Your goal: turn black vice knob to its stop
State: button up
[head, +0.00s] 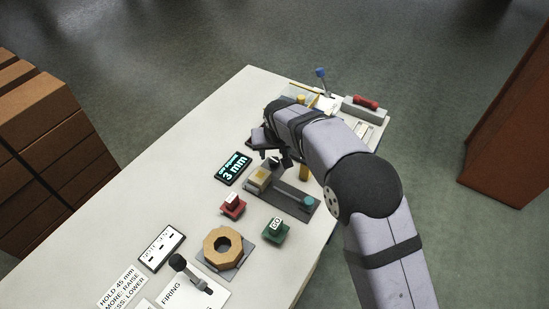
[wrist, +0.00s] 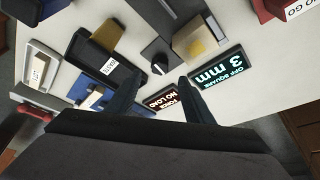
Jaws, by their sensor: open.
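The black vice knob (wrist: 160,68), with a pale mark on its face, shows in the wrist view at the end of the grey vice (wrist: 153,47). A tan brick with a yellowish patch (wrist: 200,40) sits beside it in the vice. The vice (head: 292,193) and brick (head: 259,179) also show in the head view, where I cannot make out the knob clearly near my gripper. My gripper (wrist: 157,86) is open and empty, its two dark fingers on either side of the knob in the picture. I cannot tell whether they touch it.
A black bin (wrist: 98,50) stands to the left. Red (head: 232,206) and green (head: 275,231) blocks and an octagonal ring (head: 222,247) stand nearer on the table.

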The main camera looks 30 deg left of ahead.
aim_at(274, 160)
jog(key=shift+p+x, duration=0.65)
jog(key=shift+x, duration=2.45)
jog(key=c, duration=1)
